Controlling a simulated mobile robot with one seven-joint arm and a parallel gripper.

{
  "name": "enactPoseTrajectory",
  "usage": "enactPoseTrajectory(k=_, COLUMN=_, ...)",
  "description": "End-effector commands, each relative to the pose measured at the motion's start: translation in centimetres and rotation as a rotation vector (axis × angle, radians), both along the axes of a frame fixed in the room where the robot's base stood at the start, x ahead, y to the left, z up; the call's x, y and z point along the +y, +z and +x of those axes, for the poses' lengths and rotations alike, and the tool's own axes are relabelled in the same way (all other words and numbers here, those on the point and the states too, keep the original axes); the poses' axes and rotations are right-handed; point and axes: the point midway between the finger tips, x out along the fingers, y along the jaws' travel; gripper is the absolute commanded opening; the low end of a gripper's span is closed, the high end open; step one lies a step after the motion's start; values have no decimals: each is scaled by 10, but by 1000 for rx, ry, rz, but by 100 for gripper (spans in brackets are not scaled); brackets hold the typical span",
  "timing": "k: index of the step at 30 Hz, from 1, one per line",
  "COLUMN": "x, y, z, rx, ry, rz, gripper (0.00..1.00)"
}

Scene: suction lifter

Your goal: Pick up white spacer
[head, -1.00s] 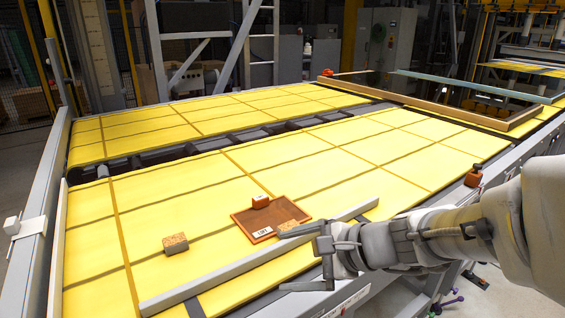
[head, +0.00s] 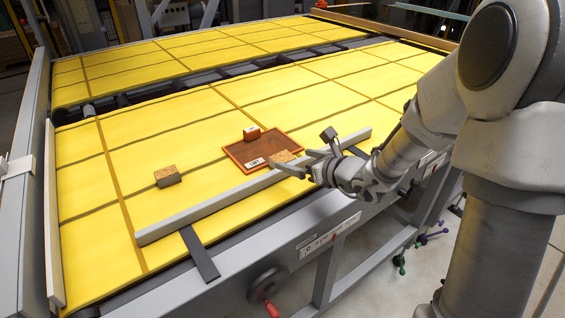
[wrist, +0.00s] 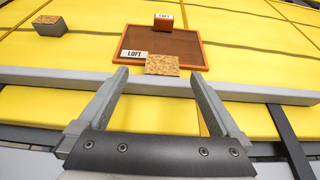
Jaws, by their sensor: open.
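No all-white spacer stands out for certain. A small orange block (head: 251,133) with a white label sits at the back of a flat brown tray (head: 240,151); it also shows in the wrist view (wrist: 163,21). A cork-topped block (wrist: 162,65) lies at the tray's front edge, and another cork-topped grey block (head: 168,177) stands apart to the left. My gripper (head: 304,150) is open and empty near the tray's front right side. In the wrist view its fingertips (wrist: 160,73) point toward the tray, with the nearer cork-topped block between them in the picture.
A long grey bar (head: 205,203) runs along the front of the yellow table (head: 95,225), between my gripper's base and the tray. A small white piece (head: 16,166) is on the left rail. The yellow surface behind the tray is clear.

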Motion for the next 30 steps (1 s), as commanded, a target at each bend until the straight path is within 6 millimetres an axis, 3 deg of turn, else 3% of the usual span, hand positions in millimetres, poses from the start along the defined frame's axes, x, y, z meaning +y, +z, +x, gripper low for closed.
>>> enactPoseTrajectory(k=6, x=21, y=-16, z=30, rx=1, ry=3, rz=1, gripper=100)
enactPoseTrajectory(k=14, x=29, y=-23, z=44, rx=1, ry=1, rz=0, gripper=100)
enactPoseTrajectory(k=24, x=46, y=-41, z=77, rx=-1, ry=3, rz=-1, gripper=100)
enactPoseTrajectory(k=30, x=49, y=-43, z=82, rx=-1, ry=2, rz=-1, gripper=100)
